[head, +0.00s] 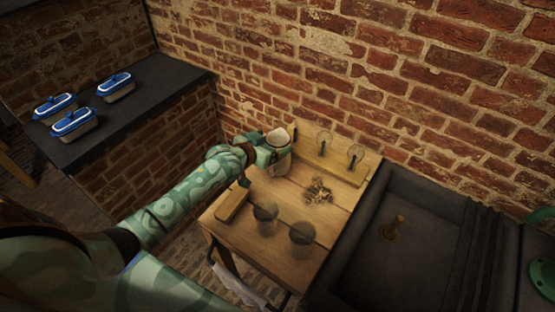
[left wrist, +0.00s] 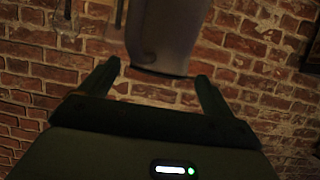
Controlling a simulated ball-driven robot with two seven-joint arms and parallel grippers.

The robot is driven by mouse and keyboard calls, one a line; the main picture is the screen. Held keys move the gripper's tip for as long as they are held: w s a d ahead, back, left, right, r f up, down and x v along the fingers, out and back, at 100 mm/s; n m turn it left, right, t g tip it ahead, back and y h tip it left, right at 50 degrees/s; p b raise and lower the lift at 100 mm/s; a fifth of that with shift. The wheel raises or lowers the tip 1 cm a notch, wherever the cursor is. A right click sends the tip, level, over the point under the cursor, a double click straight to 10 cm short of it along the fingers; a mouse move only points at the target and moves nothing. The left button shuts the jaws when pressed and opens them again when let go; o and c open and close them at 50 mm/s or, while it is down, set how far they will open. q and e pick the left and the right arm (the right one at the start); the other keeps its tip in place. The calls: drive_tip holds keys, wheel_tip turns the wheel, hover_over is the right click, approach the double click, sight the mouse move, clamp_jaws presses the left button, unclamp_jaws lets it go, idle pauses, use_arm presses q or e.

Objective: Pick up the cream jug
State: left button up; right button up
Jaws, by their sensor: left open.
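A pale jug, seemingly the cream jug (head: 280,138), stands at the back left of the wooden table, its lower part partly covered by my left gripper. In the left wrist view a pale, smooth body (left wrist: 166,38), seemingly the same jug, shows just beyond and above the gap between the fingers. My left gripper (left wrist: 160,78) is open, with a finger to each side of the gap. In the head view my left gripper (head: 262,157) is right at the jug; I cannot tell whether it touches. My right gripper is not in view.
Two glass jars (head: 265,212) (head: 301,234) stand near the table's front. A wooden block (head: 232,204) lies at its left edge, a small scattered pile (head: 318,191) mid-table. A wooden rack (head: 335,160) backs the table. A dark basin (head: 400,270) is right; blue-lidded boxes (head: 115,87) are left.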

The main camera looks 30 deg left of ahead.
use_arm(q)
drive_tip(key=shift+x, duration=0.9)
drive_tip(key=shift+s, duration=0.1)
drive_tip(key=c, duration=1.4)
drive_tip(key=shift+c, duration=1.4)
drive_tip(key=shift+r, duration=0.15)
